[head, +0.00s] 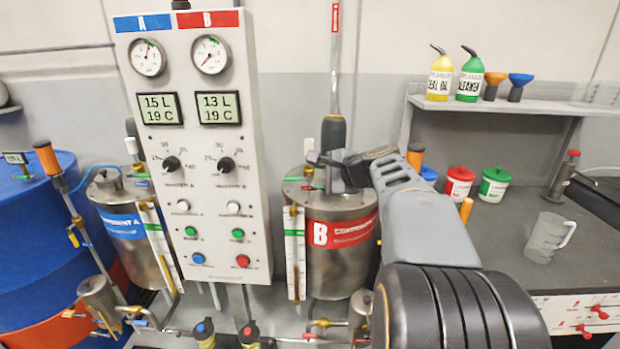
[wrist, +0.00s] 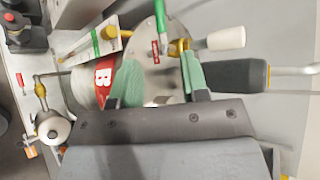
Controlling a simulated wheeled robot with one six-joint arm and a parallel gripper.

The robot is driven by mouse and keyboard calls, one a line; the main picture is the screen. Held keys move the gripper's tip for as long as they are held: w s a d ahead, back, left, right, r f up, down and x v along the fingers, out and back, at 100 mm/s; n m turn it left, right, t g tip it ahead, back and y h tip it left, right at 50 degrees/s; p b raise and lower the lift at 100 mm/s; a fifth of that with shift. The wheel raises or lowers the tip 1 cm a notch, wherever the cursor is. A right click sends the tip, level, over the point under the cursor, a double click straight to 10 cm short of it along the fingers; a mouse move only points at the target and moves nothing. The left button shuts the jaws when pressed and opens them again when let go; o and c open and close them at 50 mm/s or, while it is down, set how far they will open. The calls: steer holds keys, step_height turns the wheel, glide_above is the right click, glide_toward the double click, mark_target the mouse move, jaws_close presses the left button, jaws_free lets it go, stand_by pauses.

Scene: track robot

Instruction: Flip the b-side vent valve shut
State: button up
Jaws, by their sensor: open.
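The B tank (head: 340,262), metal with a red "B" band, stands right of the panel. In the wrist view the tank (wrist: 85,88) appears sideways, with its lid (wrist: 145,55) beyond my fingers. On the lid are a brass fitting (wrist: 180,46) with a white handle (wrist: 225,40), a green lever (wrist: 162,20) and a small red tag (wrist: 156,50). I cannot tell for certain which part is the vent valve. My gripper (wrist: 158,78) is open, its green fingers apart and nothing held between them. In the head view my gripper (head: 328,168) is over the lid and hides part of it.
A dark-gripped upright handle (head: 333,133) rises close behind my gripper; it also shows in the wrist view (wrist: 235,75). The gauge panel (head: 210,270) stands left. The bench (head: 500,225) at right holds jars and a clear jug (head: 547,238).

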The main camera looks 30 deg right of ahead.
steer(key=shift+v, duration=0.85)
steer(key=s+a+f+n+g+h+p, duration=0.1)
steer(key=s+a+f+n+g, duration=0.15)
steer(key=f+n, duration=0.2)
steer(key=s+a+f+n+g+p, duration=0.1)
steer(key=s+f+n+g, duration=0.25)
steer(key=f, duration=0.25)
steer(key=s+a+n+g+h+p, duration=0.2)
steer(key=s+a+n+p, duration=0.4)
steer(key=s+a+n, duration=0.5)
steer(key=shift+s+a+g+h+p, duration=0.3)
steer(key=shift+s+a+g+h, duration=0.15)
steer(key=shift+a, duration=0.25)
